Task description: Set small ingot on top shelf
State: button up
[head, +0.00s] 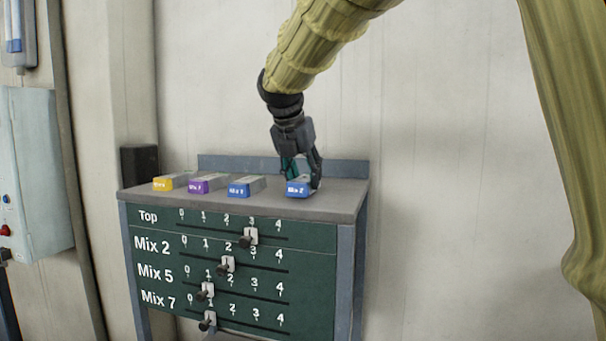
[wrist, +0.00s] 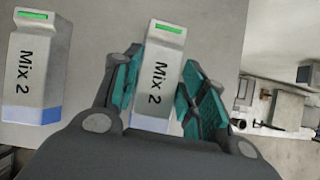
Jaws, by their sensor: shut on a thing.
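A small grey ingot with a blue end marked "Mix 2" (head: 298,187) is between the fingers of my gripper (head: 302,172), at the right part of the top shelf (head: 340,197). In the wrist view the held ingot (wrist: 156,82) lies between the teal finger pads of my gripper (wrist: 158,90). It is at or just above the shelf surface; I cannot tell which. The pads hide parts of its sides. My gripper points down and is shut on it.
Another blue-ended ingot (head: 246,186) sits to the left, marked "Mix 2" in the wrist view (wrist: 38,70). A purple-ended ingot (head: 205,184) and a yellow-ended one (head: 171,183) stand further left. A dark box (head: 139,164) is behind the left corner. A green slider panel (head: 240,270) is below.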

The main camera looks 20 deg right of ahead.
jog(key=shift+s+a+f, duration=0.15)
jog(key=shift+s+f, duration=0.05)
jog(key=shift+s, duration=0.25)
jog(key=shift+w+f, duration=0.1)
jog(key=shift+w, duration=0.05)
jog(key=o, duration=1)
jog(key=shift+w+f, duration=0.1)
jog(key=shift+w, duration=0.05)
jog(key=o, duration=0.4)
jog(key=shift+s, duration=0.2)
